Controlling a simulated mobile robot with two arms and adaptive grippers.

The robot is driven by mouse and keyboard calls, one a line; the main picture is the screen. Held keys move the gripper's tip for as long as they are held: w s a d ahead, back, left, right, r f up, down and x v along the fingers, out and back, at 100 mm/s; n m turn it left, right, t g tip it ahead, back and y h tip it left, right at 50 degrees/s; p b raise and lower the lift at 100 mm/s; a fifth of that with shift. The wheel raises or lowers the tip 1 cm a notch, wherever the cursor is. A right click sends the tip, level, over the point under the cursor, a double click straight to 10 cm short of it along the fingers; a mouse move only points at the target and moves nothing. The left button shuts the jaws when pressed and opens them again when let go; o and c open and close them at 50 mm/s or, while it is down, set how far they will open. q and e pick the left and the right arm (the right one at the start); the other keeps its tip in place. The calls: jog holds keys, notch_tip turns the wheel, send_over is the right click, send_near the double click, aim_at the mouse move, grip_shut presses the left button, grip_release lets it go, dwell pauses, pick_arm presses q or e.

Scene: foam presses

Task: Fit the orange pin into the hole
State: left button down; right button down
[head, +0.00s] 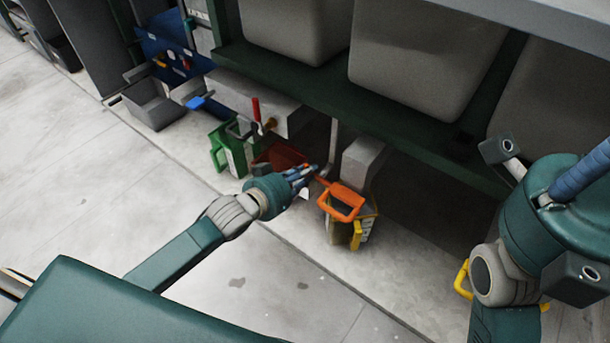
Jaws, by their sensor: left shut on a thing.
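My left gripper (313,173) reaches in from the left, low in front of the presses. Its fingers are shut on a thin orange part at their tips, which I take to be the orange pin (320,180). An orange loop handle (342,214) shows just right of the fingertips, above a yellow-trimmed box. I cannot tell whether loop and pin are one piece. The hole cannot be made out from here. My right arm fills the right side, and its gripper is not in view.
A grey bin (152,106) is farther left. Large grey blocks (425,68) sit on a dark green frame above. The pale floor (100,185) in front is open.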

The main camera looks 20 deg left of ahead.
pick_arm(q)
jog(key=shift+f, duration=0.1)
jog(key=c, duration=1.6)
grip_release()
